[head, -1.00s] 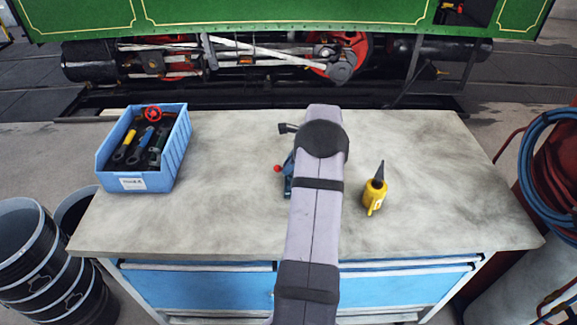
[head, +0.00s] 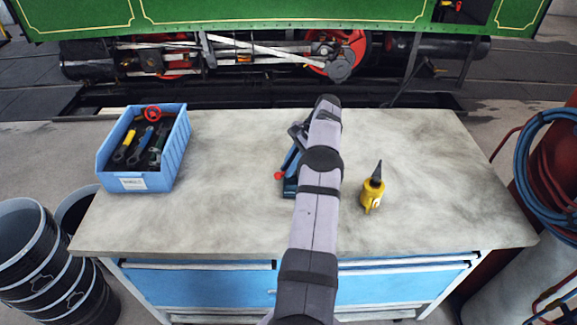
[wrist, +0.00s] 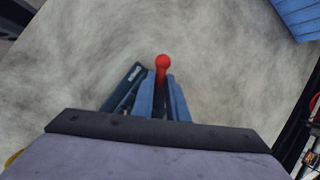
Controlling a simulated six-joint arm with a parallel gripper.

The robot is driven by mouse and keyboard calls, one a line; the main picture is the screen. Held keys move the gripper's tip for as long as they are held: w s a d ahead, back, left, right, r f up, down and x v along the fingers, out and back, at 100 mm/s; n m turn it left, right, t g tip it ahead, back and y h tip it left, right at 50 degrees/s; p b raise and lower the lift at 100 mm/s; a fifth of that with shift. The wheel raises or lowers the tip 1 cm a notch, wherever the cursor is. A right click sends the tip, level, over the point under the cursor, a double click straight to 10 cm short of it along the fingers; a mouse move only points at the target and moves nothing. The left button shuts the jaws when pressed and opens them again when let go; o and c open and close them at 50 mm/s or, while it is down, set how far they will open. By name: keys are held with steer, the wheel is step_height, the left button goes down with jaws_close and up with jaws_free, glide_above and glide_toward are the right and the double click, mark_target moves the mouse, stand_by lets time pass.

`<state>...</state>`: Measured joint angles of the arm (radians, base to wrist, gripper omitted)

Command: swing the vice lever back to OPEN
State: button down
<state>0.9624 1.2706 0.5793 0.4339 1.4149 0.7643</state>
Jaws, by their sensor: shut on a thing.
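The blue vice (head: 290,184) stands on the workbench, partly covered by my arm in the head view. Its lever's red knob (head: 278,175) sticks out on the vice's left side. In the wrist view the red knob (wrist: 162,62) shows just beyond my fingertips, with the red lever (wrist: 160,78) running down between them. My gripper (wrist: 161,92) is shut on the lever, one blue finger on each side. A dark blue part of the vice (wrist: 124,86) with small pale lettering lies left of the fingers; I cannot read it. The lever's base is hidden.
A yellow oil can (head: 372,190) stands right of my arm on the workbench (head: 230,220). A blue bin (head: 143,182) of tools stands at the left. The bench is clear between bin and vice. A green locomotive (head: 250,18) is behind the bench.

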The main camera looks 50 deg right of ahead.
steer(key=shift+s+d+f, duration=0.1)
steer(key=shift+s+f, duration=0.15)
stand_by(0.3)
steer(key=c, duration=1.7)
jaws_free()
steer(key=shift+c, duration=0.2)
steer(key=shift+w+d, duration=0.1)
steer(key=shift+r, duration=0.2)
steer(key=shift+r+b, duration=0.3)
steer(key=shift+r, duration=0.25)
step_height(320, 180, up, 9)
steer(key=p, duration=0.3)
steer(key=shift+f, duration=0.15)
steer(key=shift+f, duration=0.1)
